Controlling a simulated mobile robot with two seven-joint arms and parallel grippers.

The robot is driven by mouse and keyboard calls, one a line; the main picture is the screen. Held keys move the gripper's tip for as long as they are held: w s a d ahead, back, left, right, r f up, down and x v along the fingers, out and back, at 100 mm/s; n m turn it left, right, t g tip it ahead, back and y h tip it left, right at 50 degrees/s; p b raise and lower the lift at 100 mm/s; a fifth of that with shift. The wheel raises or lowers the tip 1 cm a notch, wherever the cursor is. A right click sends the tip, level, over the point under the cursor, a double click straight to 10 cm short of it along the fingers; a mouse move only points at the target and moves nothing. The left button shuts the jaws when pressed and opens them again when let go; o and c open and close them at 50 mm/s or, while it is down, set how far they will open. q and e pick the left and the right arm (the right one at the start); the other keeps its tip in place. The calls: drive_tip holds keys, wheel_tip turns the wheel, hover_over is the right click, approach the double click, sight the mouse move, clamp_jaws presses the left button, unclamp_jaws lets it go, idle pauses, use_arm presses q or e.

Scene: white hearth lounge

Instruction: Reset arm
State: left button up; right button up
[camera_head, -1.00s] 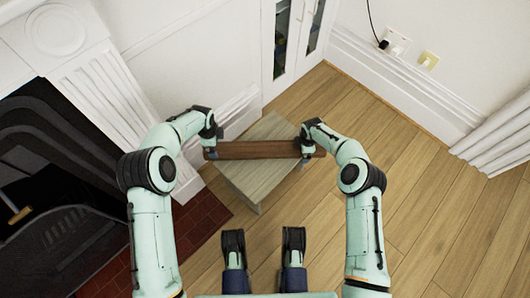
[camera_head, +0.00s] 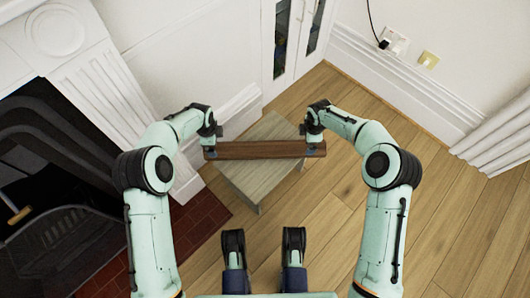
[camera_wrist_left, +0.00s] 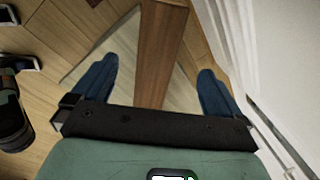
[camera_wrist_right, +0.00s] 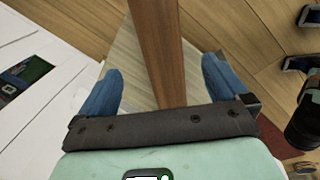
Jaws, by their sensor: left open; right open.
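A long brown wooden board (camera_head: 260,150) lies level across a small pale wooden table (camera_head: 250,182) in the head view, its ends reaching past the table's sides. My left gripper (camera_head: 212,150) is at the board's left end. My right gripper (camera_head: 313,148) is at its right end. In the left wrist view the board (camera_wrist_left: 160,50) passes between the spread blue fingers of the left gripper (camera_wrist_left: 156,85), with gaps on both sides. In the right wrist view the board (camera_wrist_right: 158,60) likewise runs between the open fingers of the right gripper (camera_wrist_right: 158,80).
A dark fireplace (camera_head: 50,190) with a white surround (camera_head: 105,90) stands at the left, with red hearth tiles (camera_head: 200,225) before it. A white cabinet (camera_head: 295,40) is behind the table. Wooden floor (camera_head: 450,230) is clear at the right; a white curtain (camera_head: 500,135) hangs there.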

idle(0.5)
